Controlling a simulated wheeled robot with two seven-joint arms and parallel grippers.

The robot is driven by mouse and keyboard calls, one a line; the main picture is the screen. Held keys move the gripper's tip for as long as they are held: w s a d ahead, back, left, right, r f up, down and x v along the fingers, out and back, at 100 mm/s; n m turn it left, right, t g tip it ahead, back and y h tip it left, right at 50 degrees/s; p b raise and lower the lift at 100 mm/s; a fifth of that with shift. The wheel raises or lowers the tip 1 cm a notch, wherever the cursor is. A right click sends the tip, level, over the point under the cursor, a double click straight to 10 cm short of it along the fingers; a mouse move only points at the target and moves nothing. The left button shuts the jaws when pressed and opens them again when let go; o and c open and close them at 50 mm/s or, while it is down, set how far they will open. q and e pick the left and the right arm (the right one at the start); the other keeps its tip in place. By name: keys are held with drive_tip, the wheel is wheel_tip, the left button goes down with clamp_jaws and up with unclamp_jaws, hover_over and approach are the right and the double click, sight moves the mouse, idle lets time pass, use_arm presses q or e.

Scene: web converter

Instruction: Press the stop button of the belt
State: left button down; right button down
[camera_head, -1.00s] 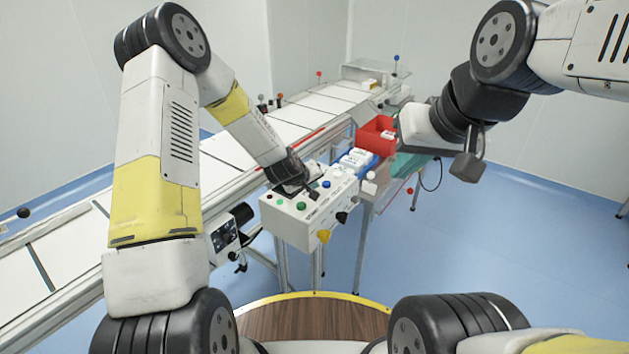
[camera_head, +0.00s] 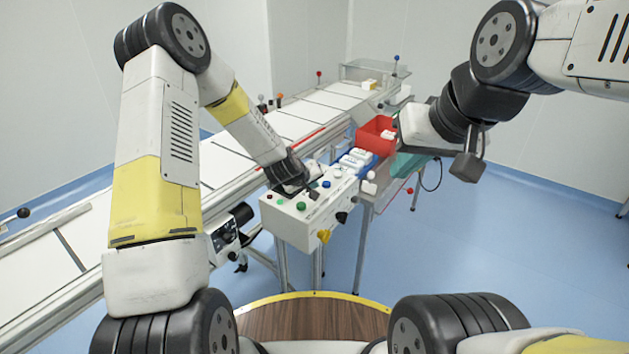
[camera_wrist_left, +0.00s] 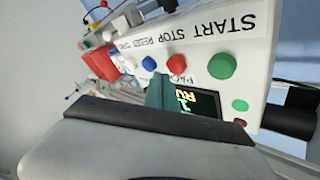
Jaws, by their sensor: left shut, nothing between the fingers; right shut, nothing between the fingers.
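The white control box (camera_head: 287,222) stands beside the conveyor belt (camera_head: 130,215). In the left wrist view its labelled face shows a green START button (camera_wrist_left: 222,66), a red STOP button (camera_wrist_left: 177,65) and a blue RESET button (camera_wrist_left: 149,63). A lit display (camera_wrist_left: 200,101) below them is partly hidden. My left gripper (camera_head: 313,193) is shut and empty, low over the box's button face. A green finger part shows close beside the red and blue buttons; contact cannot be told. In the head view the STOP button is hidden. My right gripper (camera_head: 402,138) is shut and empty, its fingertips unclear, away from the box.
A red bin (camera_head: 375,137) and a blue tray (camera_head: 358,162) with white items stand behind the box. A yellow knob (camera_head: 323,236) and a black knob (camera_head: 342,217) stick out from the box's front. The blue floor (camera_head: 530,240) at right is clear.

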use_arm(q)
drive_tip(key=shift+f, duration=0.15)
idle(0.4)
drive_tip(key=shift+f, duration=0.3)
drive_tip(key=shift+f, duration=0.6)
idle(1.0)
drive_tip(key=shift+r, duration=1)
drive_tip(key=shift+r, duration=2.55)
